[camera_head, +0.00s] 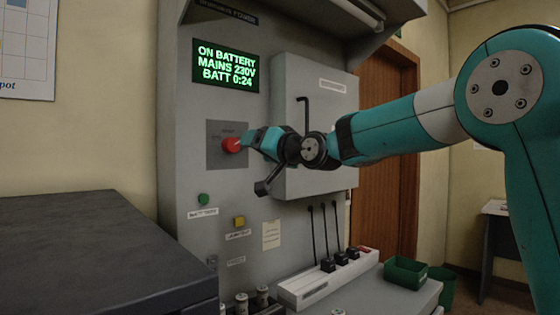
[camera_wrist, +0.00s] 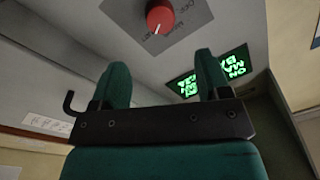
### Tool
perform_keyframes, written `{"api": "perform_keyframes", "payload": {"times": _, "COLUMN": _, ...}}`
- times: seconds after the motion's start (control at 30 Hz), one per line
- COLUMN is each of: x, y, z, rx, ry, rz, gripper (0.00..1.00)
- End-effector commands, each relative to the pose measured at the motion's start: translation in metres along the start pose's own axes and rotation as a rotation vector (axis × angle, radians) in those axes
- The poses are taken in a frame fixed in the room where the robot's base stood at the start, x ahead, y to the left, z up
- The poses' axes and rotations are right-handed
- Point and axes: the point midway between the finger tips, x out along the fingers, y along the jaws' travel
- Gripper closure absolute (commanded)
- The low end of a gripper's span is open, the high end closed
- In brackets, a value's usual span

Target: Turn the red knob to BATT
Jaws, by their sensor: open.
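The red knob (camera_head: 231,145) sits on a grey square plate (camera_head: 214,158) on the console panel. In the wrist view the knob (camera_wrist: 160,17) shows at the top with a pale pointer mark on its face; the plate lettering around it is too blurred and tilted to read surely. My gripper (camera_head: 247,139) is close in front of the knob in the head view, hiding part of the plate's right side. In the wrist view my gripper (camera_wrist: 161,62) is open and empty, its fingers apart, with the knob beyond the fingertips and not between them.
A green-lit display (camera_head: 226,67) above reads ON BATTERY, MAINS 230V, BATT 0:24. A grey cabinet box (camera_head: 300,100) stands out right of the knob. Green (camera_head: 203,199) and yellow (camera_head: 239,222) buttons are below. A power strip (camera_head: 328,280) and green bin (camera_head: 405,272) stand lower right.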

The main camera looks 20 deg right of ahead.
Motion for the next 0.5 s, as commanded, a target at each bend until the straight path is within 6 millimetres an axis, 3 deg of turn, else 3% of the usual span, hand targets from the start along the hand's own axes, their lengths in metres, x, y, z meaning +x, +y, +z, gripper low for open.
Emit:
{"api": "perform_keyframes", "payload": {"times": 0.2, "x": -0.048, "y": 0.002, "z": 0.002, "rx": -0.001, "ry": 0.002, "rz": 0.003, "gripper": 0.30}}
{"api": "perform_keyframes", "payload": {"times": 0.5, "x": -0.071, "y": 0.000, "z": 0.000, "rx": 0.000, "ry": 0.000, "rz": 0.001, "gripper": 0.30}}
